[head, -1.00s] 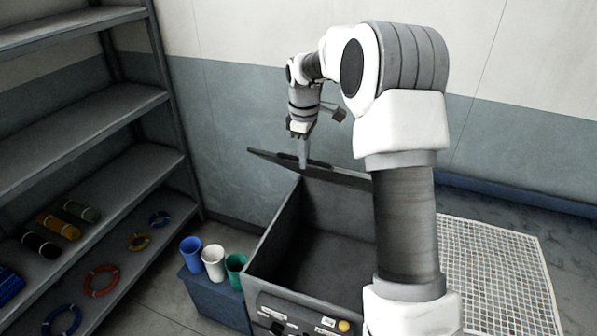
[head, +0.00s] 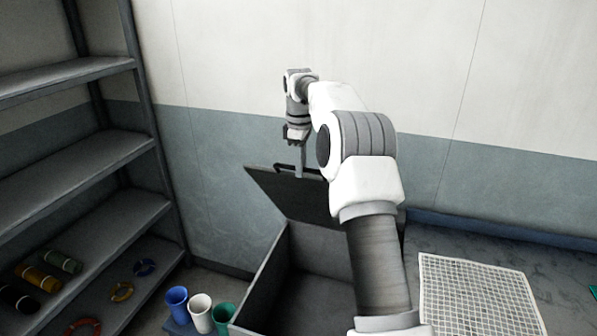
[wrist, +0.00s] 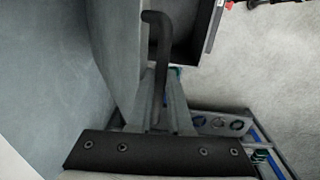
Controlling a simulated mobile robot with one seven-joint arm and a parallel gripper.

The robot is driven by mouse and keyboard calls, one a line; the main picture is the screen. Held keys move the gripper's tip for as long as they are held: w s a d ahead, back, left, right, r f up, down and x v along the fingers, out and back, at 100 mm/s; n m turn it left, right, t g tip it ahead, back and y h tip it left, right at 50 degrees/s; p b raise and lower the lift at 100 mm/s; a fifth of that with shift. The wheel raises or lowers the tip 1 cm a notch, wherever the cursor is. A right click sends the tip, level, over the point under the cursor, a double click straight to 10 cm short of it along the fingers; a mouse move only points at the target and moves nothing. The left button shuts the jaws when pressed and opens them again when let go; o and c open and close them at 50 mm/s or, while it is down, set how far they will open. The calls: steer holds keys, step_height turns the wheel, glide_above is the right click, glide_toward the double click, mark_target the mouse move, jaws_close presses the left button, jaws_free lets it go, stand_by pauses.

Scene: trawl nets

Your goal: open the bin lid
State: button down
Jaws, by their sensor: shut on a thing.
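The bin (head: 262,282) is a dark grey open-topped box in the lower middle of the head view. Its lid (head: 283,192) is a dark panel standing raised and tilted above the back of the bin, so the inside shows. The lid's black bar handle (head: 288,167) is at its upper edge. My gripper (head: 300,168) is shut on this handle. In the wrist view the handle (wrist: 157,50) runs between the two fingers of my gripper (wrist: 161,105). My arm hides the bin's right side and part of the lid.
A grey shelf rack (head: 100,150) with rings and rolls stands at the left. Blue, white and green cups (head: 200,312) stand left of the bin. A white net (head: 475,295) lies at the right. The wall (head: 215,190) rises behind the lid.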

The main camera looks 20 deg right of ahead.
steer(key=shift+d+f, duration=0.25)
steer(key=shift+d, duration=0.05)
steer(key=c, duration=0.8)
jaws_free()
steer(key=shift+w, duration=0.3)
steer(key=shift+c, duration=0.2)
steer(key=shift+a+r, duration=0.1)
steer(key=shift+r, duration=0.15)
